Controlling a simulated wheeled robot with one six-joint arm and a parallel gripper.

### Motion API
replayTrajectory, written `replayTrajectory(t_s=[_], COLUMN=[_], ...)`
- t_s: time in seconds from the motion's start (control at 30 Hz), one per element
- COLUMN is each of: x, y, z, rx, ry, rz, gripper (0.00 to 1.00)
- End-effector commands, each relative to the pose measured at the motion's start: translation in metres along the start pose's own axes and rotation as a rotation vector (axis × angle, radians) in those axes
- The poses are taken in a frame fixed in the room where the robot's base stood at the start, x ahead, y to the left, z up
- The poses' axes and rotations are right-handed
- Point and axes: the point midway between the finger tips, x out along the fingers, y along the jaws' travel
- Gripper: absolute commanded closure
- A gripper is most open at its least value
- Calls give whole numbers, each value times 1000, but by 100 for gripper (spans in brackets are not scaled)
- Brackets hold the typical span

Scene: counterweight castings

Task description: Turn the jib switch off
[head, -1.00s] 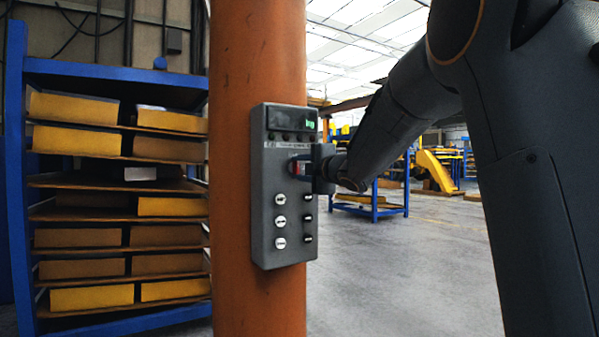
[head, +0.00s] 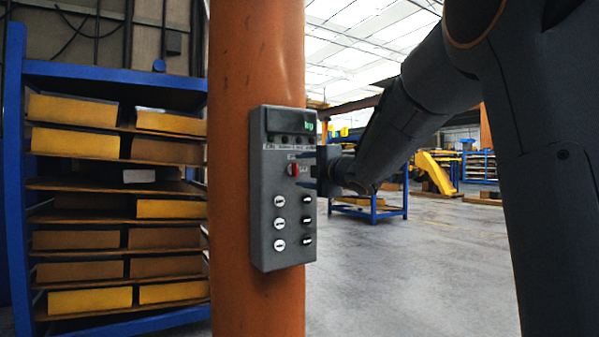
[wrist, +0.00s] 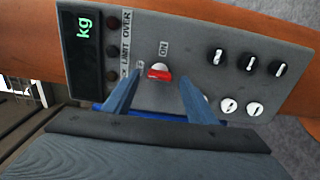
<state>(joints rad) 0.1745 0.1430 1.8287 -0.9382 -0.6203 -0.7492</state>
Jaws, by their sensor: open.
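A grey control box (head: 262,215) is fixed to an orange column. My gripper (head: 318,171) is right of the knob. In the wrist view my gripper (wrist: 158,84) is open, with its two fingers apart on either side below the knob and nothing between them.
The box has a lit display (wrist: 84,45), several white knobs (head: 279,222) and several black ones (head: 307,219). The orange column (head: 235,60) stands behind it. A blue rack (head: 110,70) with yellow castings stands left. Open floor (head: 400,270) lies right.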

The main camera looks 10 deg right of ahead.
Motion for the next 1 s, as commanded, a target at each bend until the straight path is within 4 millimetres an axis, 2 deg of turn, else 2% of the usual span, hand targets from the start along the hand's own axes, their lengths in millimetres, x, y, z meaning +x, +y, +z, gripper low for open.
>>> replayTrajectory(t_s=[0.1,0.33,0.87,0.93,1.0], x=[-22,-47,-51,-52,-57], y=[1,0,-1,-7,-23], z=[1,1,1,3,6], rx=[-1,-1,6,43,128], ry=[-2,-1,-3,-26,-77], rz=[2,1,-2,-21,-64], gripper=[48,48,48,48,48])
